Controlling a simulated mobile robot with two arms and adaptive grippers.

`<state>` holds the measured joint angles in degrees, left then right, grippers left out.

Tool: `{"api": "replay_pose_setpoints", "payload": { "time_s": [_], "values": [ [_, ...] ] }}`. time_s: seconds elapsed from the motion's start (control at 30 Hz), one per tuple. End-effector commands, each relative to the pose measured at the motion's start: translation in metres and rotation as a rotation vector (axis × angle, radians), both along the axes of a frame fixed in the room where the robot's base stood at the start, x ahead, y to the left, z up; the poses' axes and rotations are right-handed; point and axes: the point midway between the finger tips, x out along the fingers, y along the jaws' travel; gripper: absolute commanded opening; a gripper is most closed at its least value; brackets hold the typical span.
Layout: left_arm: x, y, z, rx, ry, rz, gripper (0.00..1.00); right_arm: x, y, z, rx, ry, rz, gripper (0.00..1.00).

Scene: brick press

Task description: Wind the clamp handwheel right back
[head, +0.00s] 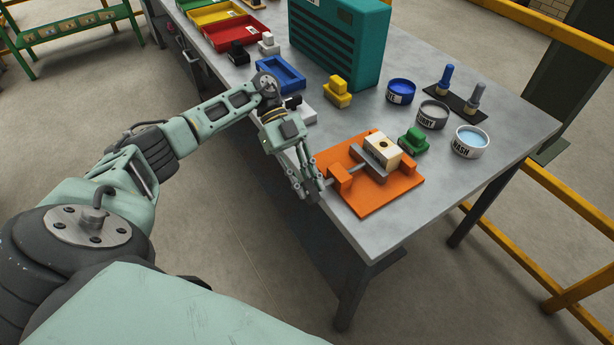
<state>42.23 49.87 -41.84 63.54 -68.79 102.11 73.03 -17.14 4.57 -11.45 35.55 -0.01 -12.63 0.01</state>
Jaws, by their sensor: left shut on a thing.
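The clamp has an orange base plate (377,201) lying on the table near its front edge. A grey spindle runs through an orange block (341,178) to a grey jaw (369,165). A cream block (383,148) with a dark round spot on top sits against or very near the jaw; I cannot tell if they touch. My left gripper (309,190) is at the spindle's left end, shut on the handwheel, which its fingers mostly hide. My right gripper is not in view.
A green stamp-like block (413,140) stands just behind the clamp. Labelled pots (471,142) and a dark brush stand (455,103) are at the right. A yellow block (338,92), blue tray (281,75) and teal cabinet (345,40) stand farther back. The table's front right corner is clear.

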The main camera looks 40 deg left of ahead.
Motion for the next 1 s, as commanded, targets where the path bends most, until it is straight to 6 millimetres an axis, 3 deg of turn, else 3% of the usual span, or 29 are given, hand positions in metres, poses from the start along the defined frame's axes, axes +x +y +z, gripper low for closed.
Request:
{"api": "replay_pose_setpoints", "payload": {
  "time_s": [0.03, 0.1, 0.4, 1.0],
  "values": [
    [0.001, 0.001, -0.009, -0.037, 0.018, 0.002, 0.0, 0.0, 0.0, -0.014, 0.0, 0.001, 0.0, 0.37],
    [0.001, 0.002, -0.01, -0.089, 0.038, 0.001, 0.0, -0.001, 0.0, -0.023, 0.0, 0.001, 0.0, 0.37],
    [0.001, 0.003, -0.011, -0.258, 0.108, 0.0, 0.0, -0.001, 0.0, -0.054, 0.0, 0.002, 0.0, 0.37],
    [0.001, 0.004, -0.008, -0.337, 0.141, -0.001, 0.0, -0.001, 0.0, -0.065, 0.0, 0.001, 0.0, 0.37]
  ]
}}
